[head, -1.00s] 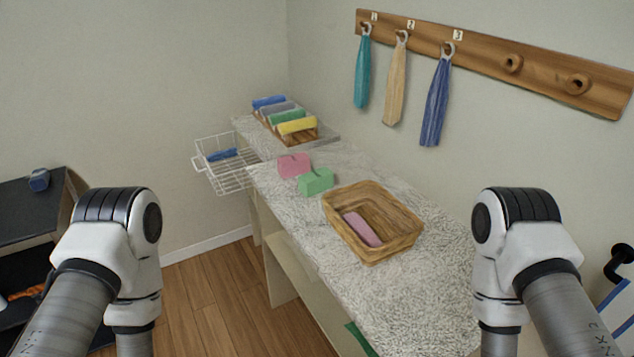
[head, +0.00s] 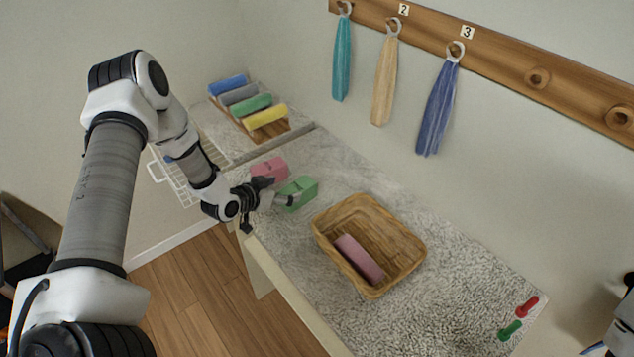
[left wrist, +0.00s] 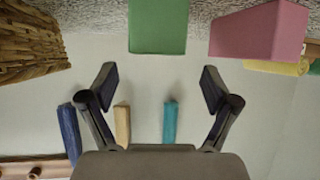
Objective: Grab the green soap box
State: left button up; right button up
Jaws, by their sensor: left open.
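The green soap box (head: 301,192) stands on the speckled counter, beside the pink box (head: 270,169) and left of the wicker basket. My left gripper (head: 277,193) is open and empty at its near left side, with the fingers pointing toward it. In the left wrist view, which is upside down, the green soap box (left wrist: 158,26) lies ahead of the gap between the two spread fingers (left wrist: 160,82). The pink box (left wrist: 260,32) is to its right there. My right gripper is out of view; only a bit of its arm shows at the right edge.
The wicker basket (head: 327,250) holds a pink bar (head: 359,258). Rolled towels (head: 251,104) lie on a rack at the back. A white wire basket (head: 172,185) hangs by the counter. Red (head: 527,306) and green (head: 510,330) pegs lie front right. Towels (head: 438,107) hang on the wall.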

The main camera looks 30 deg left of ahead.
aim_at(297, 188)
pick_arm(q)
jog(key=shift+w+d+f+p, duration=0.3)
jog(key=shift+w+d+p, duration=0.25)
jog(key=shift+w+d, duration=0.3)
jog(key=x, duration=0.2)
jog(key=p+x, duration=0.1)
jog(key=shift+a+f, duration=0.2)
jog(key=shift+f, duration=0.05)
jog(key=shift+w+f, duration=0.25)
jog(key=shift+w, duration=0.1)
jog(key=shift+s, duration=0.1)
jog(key=shift+r, duration=0.1)
jog(key=c, duration=0.5)
jog(key=shift+s, duration=0.1)
jog(key=c, duration=0.9)
